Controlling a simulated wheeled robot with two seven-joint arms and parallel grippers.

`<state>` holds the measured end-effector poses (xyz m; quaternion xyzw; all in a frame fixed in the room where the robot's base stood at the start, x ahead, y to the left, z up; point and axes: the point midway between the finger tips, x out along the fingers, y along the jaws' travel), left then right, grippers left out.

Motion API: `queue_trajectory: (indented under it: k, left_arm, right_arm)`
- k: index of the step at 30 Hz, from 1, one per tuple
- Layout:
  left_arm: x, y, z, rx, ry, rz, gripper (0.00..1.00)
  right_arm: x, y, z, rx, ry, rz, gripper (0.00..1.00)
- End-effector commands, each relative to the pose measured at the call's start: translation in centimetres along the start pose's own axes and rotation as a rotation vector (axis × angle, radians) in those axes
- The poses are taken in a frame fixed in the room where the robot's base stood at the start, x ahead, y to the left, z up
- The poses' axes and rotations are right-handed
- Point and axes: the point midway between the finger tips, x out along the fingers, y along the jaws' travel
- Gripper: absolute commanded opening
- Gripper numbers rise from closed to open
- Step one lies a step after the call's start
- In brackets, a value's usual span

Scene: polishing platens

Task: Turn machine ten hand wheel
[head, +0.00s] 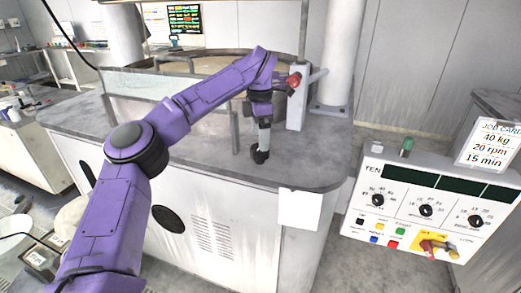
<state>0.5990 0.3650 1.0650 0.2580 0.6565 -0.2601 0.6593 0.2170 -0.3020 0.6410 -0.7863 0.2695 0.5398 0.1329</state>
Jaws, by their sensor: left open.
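My left gripper (261,155) hangs pointing down at the end of my purple arm, over the grey machine top (205,150). It is open, and I see nothing between its fingers. A small red part (294,80) sits on the upright grey post (297,105) just right of my wrist, higher than my fingertips and apart from them. I cannot tell whether it is the hand wheel; no clear wheel rim shows. The panel marked TEN (415,205) stands at the right, with dials, buttons and a red-and-yellow switch (438,248). My right gripper is not in view.
A round basin (205,66) with a raised wall stands behind my arm. A white column (341,50) rises behind the post. A blank white sheet (298,209) hangs at the machine's front edge.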

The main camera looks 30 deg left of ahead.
Motion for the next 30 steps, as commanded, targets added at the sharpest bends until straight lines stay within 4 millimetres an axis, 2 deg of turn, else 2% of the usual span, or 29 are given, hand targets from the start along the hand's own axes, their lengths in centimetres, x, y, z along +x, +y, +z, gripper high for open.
queue_trajectory:
  k: [1,6,10,17,21,22,30]
  left_arm:
    - [1.4,0.0,-0.1,0.001,0.003,-0.004,0.88]
    - [4.0,0.1,-0.1,-0.001,0.003,0.0,0.88]
    - [4.8,0.1,-0.2,-0.005,0.002,0.001,0.88]
    - [4.8,0.1,-0.3,-0.006,0.002,0.003,0.88]
    - [4.8,0.1,-0.3,-0.006,0.003,0.003,0.42]
    - [4.8,0.1,-0.3,-0.006,0.003,0.003,0.34]
    - [4.8,0.1,-0.3,-0.022,0.002,0.004,0.35]
  right_arm:
    - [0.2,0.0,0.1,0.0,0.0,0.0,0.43]
    - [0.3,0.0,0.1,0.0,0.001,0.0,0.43]
    - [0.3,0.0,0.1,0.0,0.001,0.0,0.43]
    - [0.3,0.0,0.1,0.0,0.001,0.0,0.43]
    - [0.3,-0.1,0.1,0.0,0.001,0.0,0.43]
    - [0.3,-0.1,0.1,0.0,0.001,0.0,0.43]
    - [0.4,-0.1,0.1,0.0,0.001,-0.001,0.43]
